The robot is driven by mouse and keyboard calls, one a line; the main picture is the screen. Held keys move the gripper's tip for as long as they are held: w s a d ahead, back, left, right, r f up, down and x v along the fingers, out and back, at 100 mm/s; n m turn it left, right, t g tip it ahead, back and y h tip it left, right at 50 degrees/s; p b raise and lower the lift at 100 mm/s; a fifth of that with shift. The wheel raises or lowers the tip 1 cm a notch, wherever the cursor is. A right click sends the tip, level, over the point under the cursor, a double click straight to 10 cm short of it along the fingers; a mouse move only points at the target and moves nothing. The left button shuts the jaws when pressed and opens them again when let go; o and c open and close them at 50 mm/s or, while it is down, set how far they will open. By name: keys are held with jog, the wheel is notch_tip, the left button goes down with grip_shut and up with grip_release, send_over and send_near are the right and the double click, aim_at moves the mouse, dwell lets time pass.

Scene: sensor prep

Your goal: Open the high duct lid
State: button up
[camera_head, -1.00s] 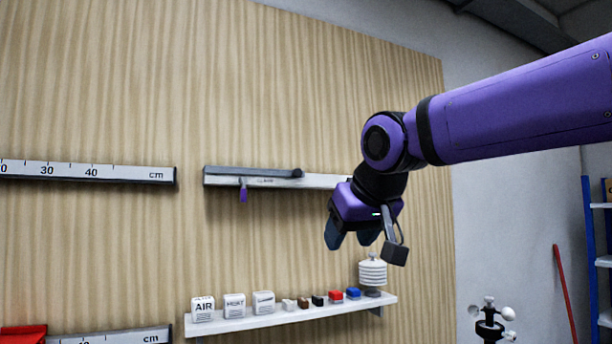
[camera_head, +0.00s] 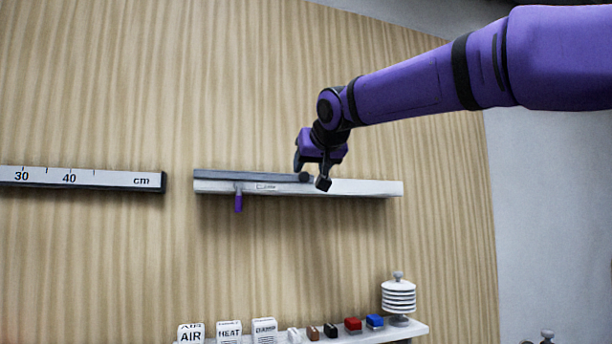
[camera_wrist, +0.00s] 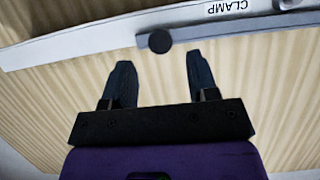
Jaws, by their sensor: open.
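The high duct (camera_head: 360,187) is a long pale bar on the wooden wall panel, with a grey lid (camera_head: 245,174) along the top of its left part. A round black knob (camera_head: 303,177) is at the lid's right end. A purple clamp lever (camera_head: 239,202) hangs below the duct at the left. My gripper (camera_head: 299,165) is at the knob in the head view, partly covering the duct behind it. In the wrist view, my gripper (camera_wrist: 159,62) is open and empty, and the knob (camera_wrist: 160,41) lies just beyond the fingertips, centred between them. The duct (camera_wrist: 75,42) crosses the top, marked CLAMP.
A ruled cm bar (camera_head: 85,178) is on the wall at the left. A white shelf (camera_head: 415,329) below holds labelled boxes (camera_head: 229,332), small coloured blocks (camera_head: 353,324) and a white louvred sensor (camera_head: 398,295). The panel between duct and shelf is clear.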

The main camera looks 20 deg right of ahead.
aim_at(305, 175)
jog(key=shift+x, duration=2.35)
grip_shut()
